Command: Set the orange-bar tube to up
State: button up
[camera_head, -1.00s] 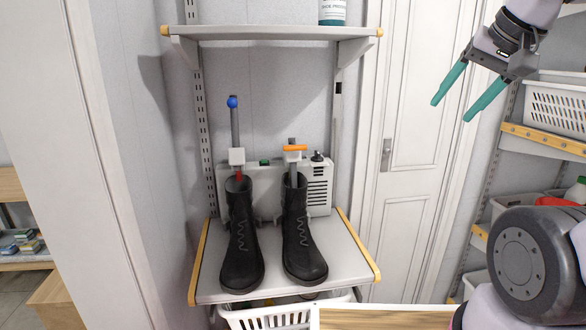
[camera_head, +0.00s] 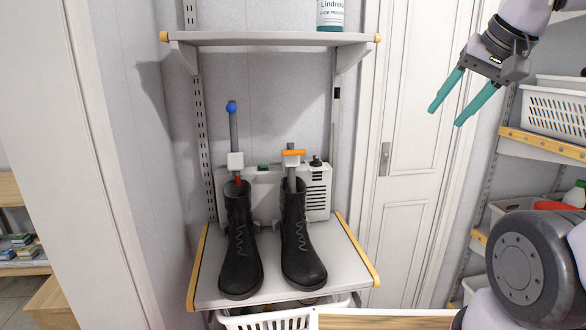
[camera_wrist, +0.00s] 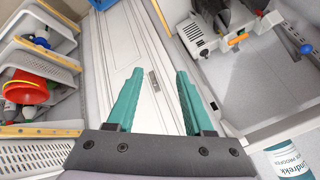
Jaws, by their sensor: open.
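The orange-bar tube (camera_head: 291,177) is a grey upright post with an orange crossbar (camera_head: 293,152) at its top. It stands low at the right black boot (camera_head: 298,240), and its lower end is hidden in the boot. Its orange bar also shows upside down in the wrist view (camera_wrist: 237,40). A blue-ball tube (camera_head: 233,130) stands much higher at the left boot (camera_head: 237,245). My gripper (camera_head: 446,117) has green fingers, open and empty, in front of the door, up and right of the orange bar. Its fingers also show in the wrist view (camera_wrist: 158,76).
A white dryer unit (camera_head: 318,190) stands behind the boots on a yellow-edged shelf (camera_head: 335,270). An upper shelf (camera_head: 265,38) with a bottle (camera_head: 331,15) hangs above. Racks with a white basket (camera_head: 558,108) are at the right. Air before the door (camera_head: 400,190) is clear.

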jog(key=w+a+f+g+y, duration=0.3)
jog(key=w+a+f+g, duration=0.15)
jog(key=a, duration=0.35)
jog(key=m+y, duration=0.3)
jog(key=y, duration=0.7)
send_near(298, 151)
jog(key=shift+g, duration=0.35)
jog(key=x, duration=1.1)
jog(key=shift+w+a+f, duration=0.1)
jog(key=shift+w+a, duration=0.1)
jog(key=shift+a, duration=0.1)
grip_shut()
